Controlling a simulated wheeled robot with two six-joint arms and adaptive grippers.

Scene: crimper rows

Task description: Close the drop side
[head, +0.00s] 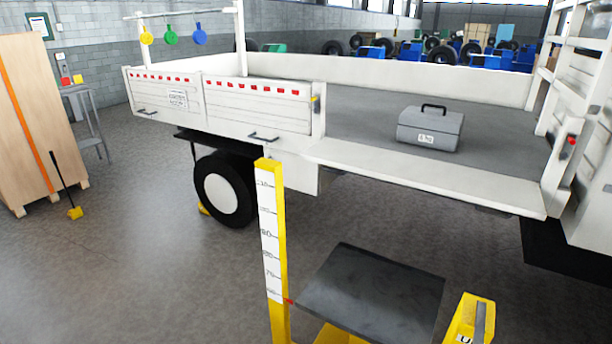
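A white flatbed truck body fills the middle and right. Its side panels (258,107) with red marks stand upright at the left. Handles (263,138) sit low on the upright panels. Neither of my grippers is in view.
A grey toolbox (430,129) sits on the bed near the opening. In front stand a yellow post with a scale (271,240), a dark platform (372,292) and a yellow block (470,318). A wooden crate (35,120) stands left.

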